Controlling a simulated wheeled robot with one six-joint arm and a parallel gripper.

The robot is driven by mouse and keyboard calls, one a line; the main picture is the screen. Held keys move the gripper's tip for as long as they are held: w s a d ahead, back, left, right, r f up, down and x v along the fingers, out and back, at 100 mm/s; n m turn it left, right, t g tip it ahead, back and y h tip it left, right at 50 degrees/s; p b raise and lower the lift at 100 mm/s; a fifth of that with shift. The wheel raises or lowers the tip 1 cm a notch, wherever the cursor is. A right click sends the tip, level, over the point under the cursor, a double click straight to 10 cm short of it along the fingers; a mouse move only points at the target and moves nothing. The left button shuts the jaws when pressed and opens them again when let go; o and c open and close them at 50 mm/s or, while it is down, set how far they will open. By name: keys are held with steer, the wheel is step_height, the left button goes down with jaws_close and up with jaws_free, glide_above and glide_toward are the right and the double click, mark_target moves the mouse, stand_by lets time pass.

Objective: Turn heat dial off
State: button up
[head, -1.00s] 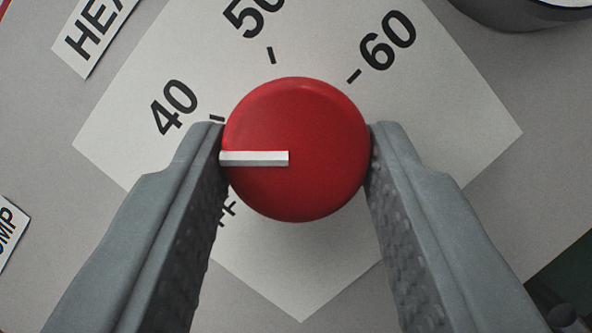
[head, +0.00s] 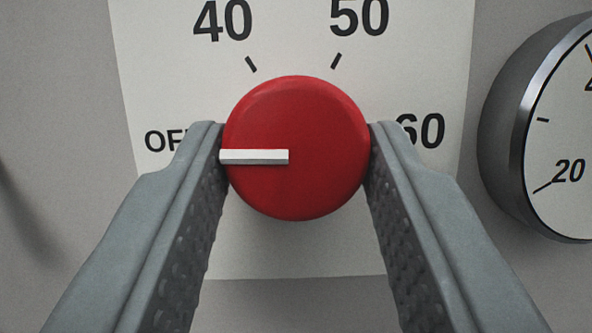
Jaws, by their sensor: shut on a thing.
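The heat dial (head: 310,120) is a round red knob with a white pointer line (head: 254,157), in the middle of the head view. The pointer lies level and points left, toward the partly covered OFF label (head: 163,141). The white scale plate (head: 290,255) behind the knob carries 40, 50 and 60 with short tick marks. My gripper (head: 296,150) is shut on the knob, one finger at its left side and one at its right. The left finger hides the end of the OFF label and any tick there. The right finger hides part of the 60.
A round gauge (head: 560,130) with a dark metal rim stands out from the panel at the right, cut off by the picture edge; a 20 shows on its face. The grey panel (head: 60,80) is bare at the left, with a soft shadow on it.

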steer(key=shift+f+n+y, duration=0.1)
steer(key=shift+n+y, duration=0.3)
steer(key=shift+n, duration=0.1)
steer(key=o, duration=1)
steer(key=shift+c, duration=0.2)
